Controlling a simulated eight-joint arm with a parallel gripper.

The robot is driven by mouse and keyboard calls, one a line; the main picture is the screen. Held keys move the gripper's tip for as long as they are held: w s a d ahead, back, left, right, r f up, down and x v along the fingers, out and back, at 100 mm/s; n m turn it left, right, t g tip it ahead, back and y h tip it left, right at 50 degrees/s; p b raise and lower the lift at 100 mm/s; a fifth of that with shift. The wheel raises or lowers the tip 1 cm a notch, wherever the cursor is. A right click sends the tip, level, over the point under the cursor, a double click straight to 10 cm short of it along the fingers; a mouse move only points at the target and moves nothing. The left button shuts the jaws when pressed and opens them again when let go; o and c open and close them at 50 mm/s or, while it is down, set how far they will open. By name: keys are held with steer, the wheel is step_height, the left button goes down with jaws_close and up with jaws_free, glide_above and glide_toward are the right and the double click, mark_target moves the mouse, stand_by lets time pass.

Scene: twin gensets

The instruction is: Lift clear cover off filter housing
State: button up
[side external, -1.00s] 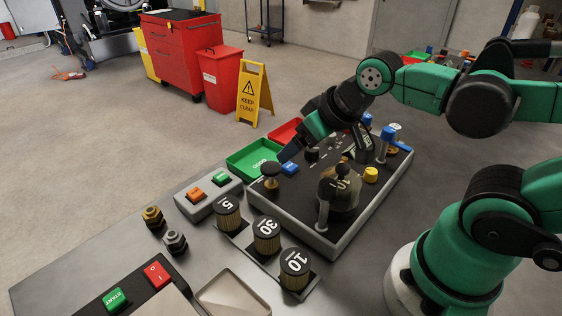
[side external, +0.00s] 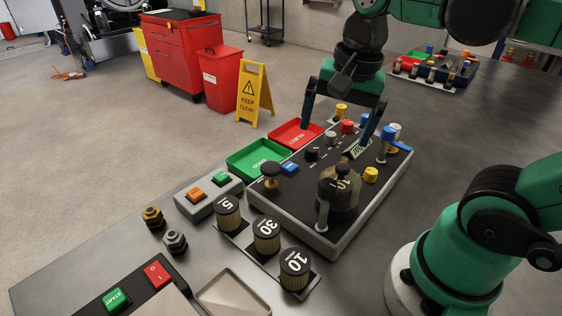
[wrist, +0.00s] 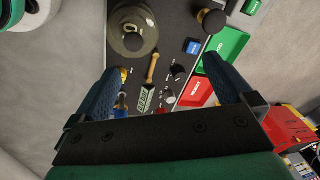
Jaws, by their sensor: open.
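The filter housing with its smoky clear cover (side external: 346,196) stands on the black panel of the genset unit (side external: 290,219). A dark filter marked 10 shows through the cover. In the wrist view the round cover (wrist: 133,43) is at the top, beyond my fingertips. My gripper (side external: 336,132) is open and empty above the back half of the panel, apart from the cover. In the wrist view my gripper (wrist: 160,66) has its fingers spread wide, with panel parts seen between them.
Several coloured knobs and a blue-topped post (side external: 386,142) stand around the panel. A green tray (side external: 243,165) and a red tray (side external: 285,137) lie beside it. Several numbered filters (side external: 266,232) stand in front, near an empty beige tray (side external: 232,297). A yellow knob (side external: 371,174) is close to the housing.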

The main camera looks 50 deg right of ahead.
mark_target(343, 166)
steer(key=m, duration=0.2)
steer(key=s+m+g, duration=0.2)
steer(key=m, duration=0.1)
steer(key=shift+d+r+m, duration=0.25)
steer(key=shift+d+m, duration=0.05)
step_height(343, 166, down, 5)
steer(key=shift+f, duration=3.25)
steer(key=c, duration=0.9)
steer(key=shift+c, duration=0.2)
steer(key=shift+r, duration=0.2)
